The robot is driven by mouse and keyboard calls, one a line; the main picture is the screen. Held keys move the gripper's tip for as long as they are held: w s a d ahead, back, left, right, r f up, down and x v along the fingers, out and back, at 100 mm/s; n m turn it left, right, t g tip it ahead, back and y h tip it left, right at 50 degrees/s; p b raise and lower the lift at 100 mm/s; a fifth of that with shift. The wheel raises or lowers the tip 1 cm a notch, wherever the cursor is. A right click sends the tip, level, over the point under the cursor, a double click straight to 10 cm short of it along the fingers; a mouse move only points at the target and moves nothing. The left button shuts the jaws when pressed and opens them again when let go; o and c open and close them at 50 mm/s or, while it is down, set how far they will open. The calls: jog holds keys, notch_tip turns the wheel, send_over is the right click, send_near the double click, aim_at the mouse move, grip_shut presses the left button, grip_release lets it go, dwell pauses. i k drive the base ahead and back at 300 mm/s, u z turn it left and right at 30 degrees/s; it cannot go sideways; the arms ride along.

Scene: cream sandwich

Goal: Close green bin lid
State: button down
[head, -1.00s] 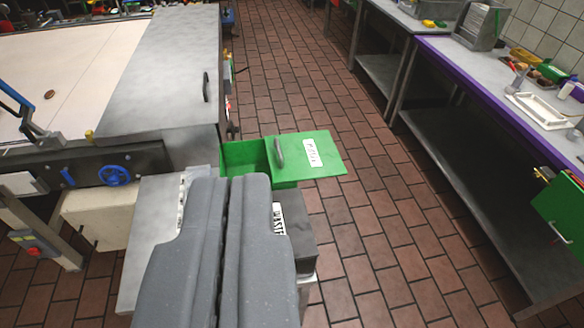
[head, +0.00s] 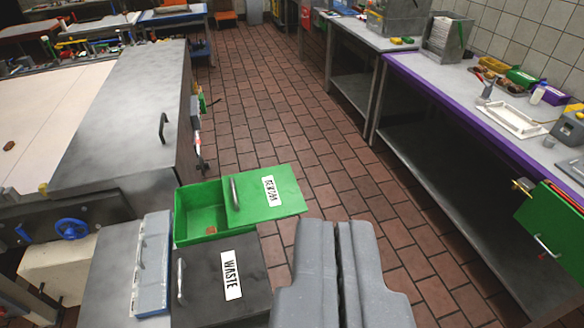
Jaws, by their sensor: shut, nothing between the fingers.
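The green bin (head: 183,216) stands at the end of the grey machine, left of the picture's middle. Its green lid (head: 285,200) is open, lying out to the right side of the bin, with a grey handle and a white label. Inside the open bin a small brown bit lies on the bottom. My gripper (head: 340,225) is shut and empty, at the lower middle. In the picture it appears to the right of and below the lid, apart from it. The height between them is hard to tell.
A black bin labelled WASTE (head: 205,300) stands in front of the green one, its lid shut. A purple-edged table (head: 440,75) with a tray runs along the right. A green box (head: 555,235) hangs at its near end. The tiled floor aisle between is clear.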

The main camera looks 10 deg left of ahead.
aim_at(258, 196)
jog(key=z, duration=0.1)
jog(key=i, duration=1.4)
jog(key=u, duration=0.8)
